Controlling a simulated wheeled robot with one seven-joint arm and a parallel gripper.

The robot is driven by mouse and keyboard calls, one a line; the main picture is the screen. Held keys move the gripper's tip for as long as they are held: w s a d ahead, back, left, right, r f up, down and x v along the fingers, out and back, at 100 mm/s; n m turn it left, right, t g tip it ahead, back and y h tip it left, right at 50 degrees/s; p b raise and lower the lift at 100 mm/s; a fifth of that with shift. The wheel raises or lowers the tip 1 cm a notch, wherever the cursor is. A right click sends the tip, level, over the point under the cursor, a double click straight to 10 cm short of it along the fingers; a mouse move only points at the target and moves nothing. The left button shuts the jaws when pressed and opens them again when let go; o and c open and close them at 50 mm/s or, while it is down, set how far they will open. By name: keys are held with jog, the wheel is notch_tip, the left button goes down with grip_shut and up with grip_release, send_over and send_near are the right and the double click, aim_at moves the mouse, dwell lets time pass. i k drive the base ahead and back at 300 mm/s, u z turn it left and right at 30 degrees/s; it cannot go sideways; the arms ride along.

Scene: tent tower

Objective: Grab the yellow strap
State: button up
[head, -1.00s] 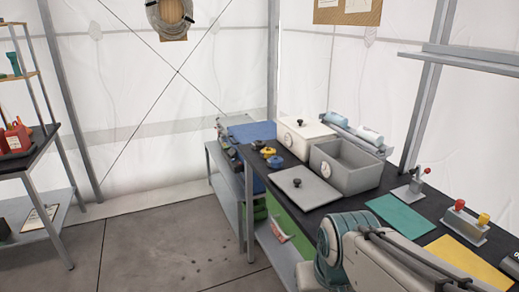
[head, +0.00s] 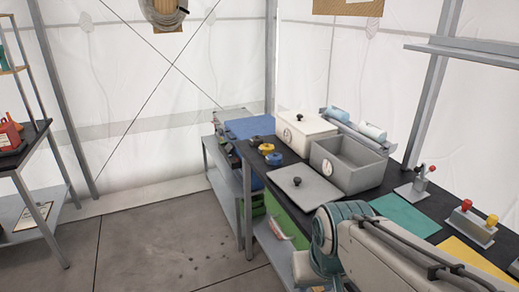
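The yellow strap (head: 266,149) looks like a small rolled bundle. It lies on the left end of the long black-topped workbench (head: 318,196), in front of the white lidded box. A dark bundle lies just behind it and a blue one (head: 273,159) just in front, all close together. My arm enters from the lower right and covers part of the bench front. My gripper is out of the picture, so its state and its distance from the strap are hidden.
A white box with a black knob (head: 305,134), an open grey bin (head: 347,165) and a flat grey lid (head: 306,186) crowd the bench. A green mat (head: 404,214) and switch levers (head: 421,182) are to the right. A shelf rack (head: 40,205) stands left.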

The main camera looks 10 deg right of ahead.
aim_at(265, 148)
jog(key=k, duration=0.6)
jog(key=u, duration=0.8)
jog(key=i, duration=2.6)
jog(key=z, duration=1.45)
jog(key=i, duration=0.65)
jog(key=z, duration=0.55)
